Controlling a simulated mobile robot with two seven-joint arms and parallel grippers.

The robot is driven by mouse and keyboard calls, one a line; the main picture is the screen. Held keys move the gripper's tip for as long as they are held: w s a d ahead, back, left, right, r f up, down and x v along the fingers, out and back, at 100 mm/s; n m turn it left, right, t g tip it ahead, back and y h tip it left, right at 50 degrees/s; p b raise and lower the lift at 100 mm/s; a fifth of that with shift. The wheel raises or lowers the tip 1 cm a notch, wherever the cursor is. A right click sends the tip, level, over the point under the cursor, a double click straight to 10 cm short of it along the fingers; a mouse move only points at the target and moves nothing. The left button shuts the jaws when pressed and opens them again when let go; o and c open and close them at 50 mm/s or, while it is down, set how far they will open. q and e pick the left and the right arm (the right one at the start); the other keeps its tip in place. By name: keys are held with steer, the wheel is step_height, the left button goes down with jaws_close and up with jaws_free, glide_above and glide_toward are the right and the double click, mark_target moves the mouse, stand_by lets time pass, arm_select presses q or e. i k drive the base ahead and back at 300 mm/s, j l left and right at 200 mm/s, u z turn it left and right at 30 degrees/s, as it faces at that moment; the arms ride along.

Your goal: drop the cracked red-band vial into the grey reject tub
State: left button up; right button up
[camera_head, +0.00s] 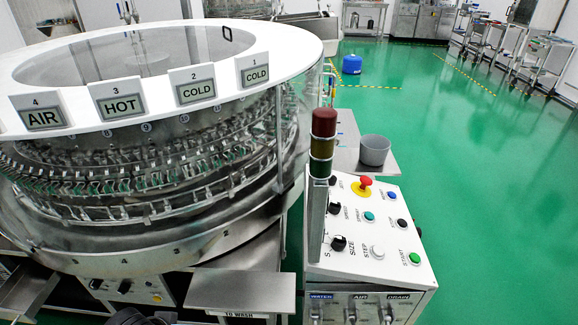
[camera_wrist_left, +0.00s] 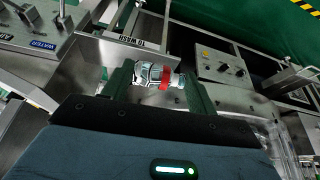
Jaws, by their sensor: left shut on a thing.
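In the left wrist view, my left gripper (camera_wrist_left: 158,82) is shut on the clear glass vial with a red band (camera_wrist_left: 143,74). The vial lies sideways across between the two dark green fingers. I cannot make out a crack at this size. In the head view only a dark part of my left arm shows at the bottom edge; the vial is not visible there. The grey reject tub (camera_head: 374,151) stands on a steel shelf behind the control panel, well to the right of and beyond the arm. My right gripper is in neither view.
The large round washer (camera_head: 120,263) fills the left. A control panel (camera_head: 392,271) with buttons and a signal tower (camera_head: 322,145) stands between the arm side and the tub. A steel "TO WASH" plate (camera_head: 240,292) is at the front. Green floor at right is open.

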mark_target(374, 164)
steer(key=l+z, duration=0.1)
steer(key=l, duration=0.3)
steer(key=i+l+z, duration=0.1)
steer(key=l, duration=0.3)
steer(key=i+l+z, duration=0.1)
steer(key=l, duration=0.3)
steer(key=i+l+z, duration=0.1)
steer(key=l, duration=0.3)
steer(key=i+l+z, duration=0.3)
steer(key=i+l, duration=0.65)
